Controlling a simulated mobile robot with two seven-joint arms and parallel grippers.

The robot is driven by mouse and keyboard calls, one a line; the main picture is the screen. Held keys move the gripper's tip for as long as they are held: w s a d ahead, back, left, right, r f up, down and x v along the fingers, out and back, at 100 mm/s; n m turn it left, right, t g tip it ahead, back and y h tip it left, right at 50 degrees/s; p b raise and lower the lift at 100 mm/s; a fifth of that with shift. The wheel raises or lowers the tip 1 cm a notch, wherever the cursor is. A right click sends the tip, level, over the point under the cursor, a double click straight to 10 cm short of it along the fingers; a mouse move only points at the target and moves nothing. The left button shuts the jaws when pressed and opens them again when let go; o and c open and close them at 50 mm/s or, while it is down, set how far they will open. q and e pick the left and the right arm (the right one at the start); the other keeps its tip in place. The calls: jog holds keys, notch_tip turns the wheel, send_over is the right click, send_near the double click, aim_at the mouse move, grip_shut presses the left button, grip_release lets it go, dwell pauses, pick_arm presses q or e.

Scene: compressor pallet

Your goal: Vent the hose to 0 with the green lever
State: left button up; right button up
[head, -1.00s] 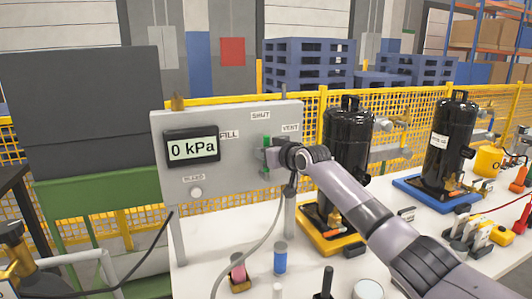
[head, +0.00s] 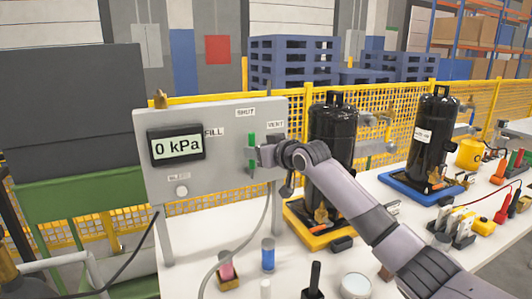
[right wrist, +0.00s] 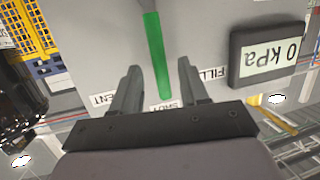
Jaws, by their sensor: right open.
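The green lever (head: 251,139) is on the front of the grey panel (head: 220,180). It stands upright, its top end towards the SHUT label (head: 246,113); the VENT label (head: 275,125) is to the right. My right gripper (head: 257,155) is in front of the lever and hides its middle. In the right wrist view, which is upside down, the open fingers (right wrist: 159,68) lie on either side of the lever (right wrist: 157,60), with gaps visible. The display (head: 177,146) reads 0 kPa. A grey hose (head: 243,238) hangs below the panel. My left gripper is not in view.
Two black compressors (head: 331,150) (head: 433,135) stand right of the panel, on yellow and blue trays. Small bottles, a cup (head: 355,285) and tools stand on the white table. A yellow mesh fence (head: 375,107) runs behind.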

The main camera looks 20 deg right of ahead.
jog(key=shift+v, duration=1.55)
